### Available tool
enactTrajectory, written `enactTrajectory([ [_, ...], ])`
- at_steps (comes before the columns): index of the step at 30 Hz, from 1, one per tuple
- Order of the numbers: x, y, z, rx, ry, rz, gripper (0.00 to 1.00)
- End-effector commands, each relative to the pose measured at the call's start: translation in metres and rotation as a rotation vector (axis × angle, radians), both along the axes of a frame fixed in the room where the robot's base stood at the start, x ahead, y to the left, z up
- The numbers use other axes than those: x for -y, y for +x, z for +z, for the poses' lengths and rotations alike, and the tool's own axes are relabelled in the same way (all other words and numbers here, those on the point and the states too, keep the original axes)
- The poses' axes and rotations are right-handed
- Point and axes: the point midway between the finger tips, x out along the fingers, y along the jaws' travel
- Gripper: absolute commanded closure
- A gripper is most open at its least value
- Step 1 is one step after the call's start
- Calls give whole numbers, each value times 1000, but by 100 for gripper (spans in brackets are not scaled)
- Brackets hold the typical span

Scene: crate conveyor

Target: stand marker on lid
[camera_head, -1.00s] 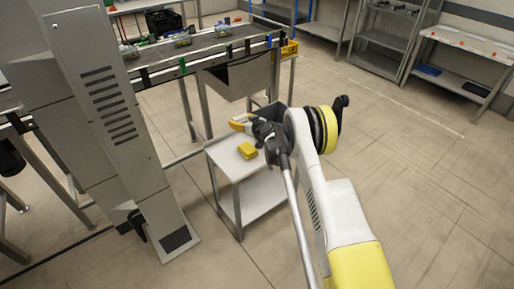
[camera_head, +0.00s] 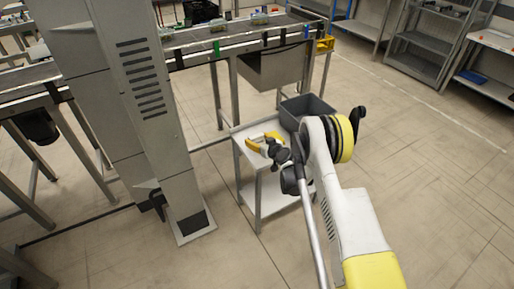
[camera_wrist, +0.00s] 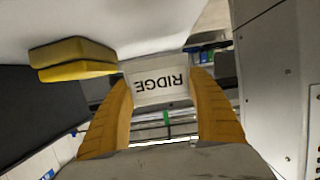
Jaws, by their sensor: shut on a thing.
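My gripper (camera_wrist: 161,90) has yellow fingers, shut on a white block-shaped marker (camera_wrist: 160,70) lettered "RIDGE", upside down in the wrist view. In the head view the gripper (camera_head: 254,146) is over the near left part of a white cart top; the marker cannot be made out there. A yellow block (camera_wrist: 72,60) lies on the white cart top, left of the marker in the wrist view and apart from it. In the head view this block (camera_head: 275,137) is partly hidden by my gripper. I cannot tell for sure whether it is the lid.
The white two-level cart (camera_head: 246,133) also carries a grey open crate (camera_head: 318,103) at its back right. A conveyor (camera_head: 200,42) with several items runs behind it. A grey column (camera_head: 150,110) stands to the left. Open floor (camera_head: 430,190) lies to the right.

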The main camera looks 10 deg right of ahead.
Motion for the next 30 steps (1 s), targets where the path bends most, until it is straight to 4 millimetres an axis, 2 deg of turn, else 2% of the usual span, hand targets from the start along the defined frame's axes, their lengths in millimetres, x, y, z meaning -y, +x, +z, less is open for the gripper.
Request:
enactTrajectory([
  [6, 0, 0, -36, 0, 0, 0, 67],
  [17, 0, 0, -38, 0, -1, 0, 67],
  [18, 0, 1, -38, 0, -1, 0, 28],
  [30, 2, -3, -32, -1, -1, 0, 27],
])
